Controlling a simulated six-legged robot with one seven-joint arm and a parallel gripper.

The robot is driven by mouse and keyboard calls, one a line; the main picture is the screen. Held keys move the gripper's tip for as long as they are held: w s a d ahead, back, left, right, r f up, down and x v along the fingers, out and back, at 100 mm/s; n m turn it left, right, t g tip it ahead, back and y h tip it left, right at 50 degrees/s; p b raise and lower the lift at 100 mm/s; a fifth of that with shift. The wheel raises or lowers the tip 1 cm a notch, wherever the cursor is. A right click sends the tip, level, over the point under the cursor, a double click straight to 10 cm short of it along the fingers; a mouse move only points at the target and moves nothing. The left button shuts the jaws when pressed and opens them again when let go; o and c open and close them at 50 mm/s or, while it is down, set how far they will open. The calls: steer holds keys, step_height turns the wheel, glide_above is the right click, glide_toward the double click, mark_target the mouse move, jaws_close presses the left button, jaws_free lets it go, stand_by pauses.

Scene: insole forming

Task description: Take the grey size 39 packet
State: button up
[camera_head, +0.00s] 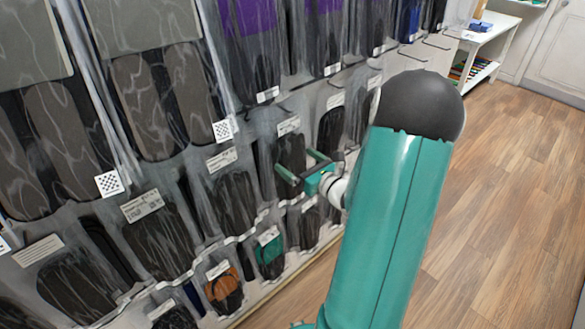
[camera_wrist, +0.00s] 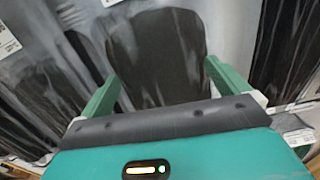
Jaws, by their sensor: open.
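My gripper (camera_head: 293,160) is open in front of a clear packet with a dark grey insole (camera_head: 291,143) on the wall rack. In the wrist view, the fingers of my gripper (camera_wrist: 162,76) stand to the left and right of this grey insole packet (camera_wrist: 158,50), with the insole between them. I cannot tell whether the fingers touch the packet. Its white label (camera_head: 288,126) is above the fingers, and the size print is too small to read. The lower part of the packet is hidden behind my gripper.
Similar packets hang close on both sides, such as a dark one at left (camera_head: 236,200) and one at right (camera_head: 331,128). Below hang packets with a green (camera_head: 269,252) and an orange insole (camera_head: 222,287). Wooden floor (camera_head: 500,180) lies free at right. A white shelf (camera_head: 485,45) stands behind.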

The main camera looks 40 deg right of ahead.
steer(key=shift+w, duration=0.15)
steer(key=shift+c, duration=0.4)
steer(key=c, duration=1)
steer(key=shift+o, duration=0.2)
steer(key=shift+r, duration=0.15)
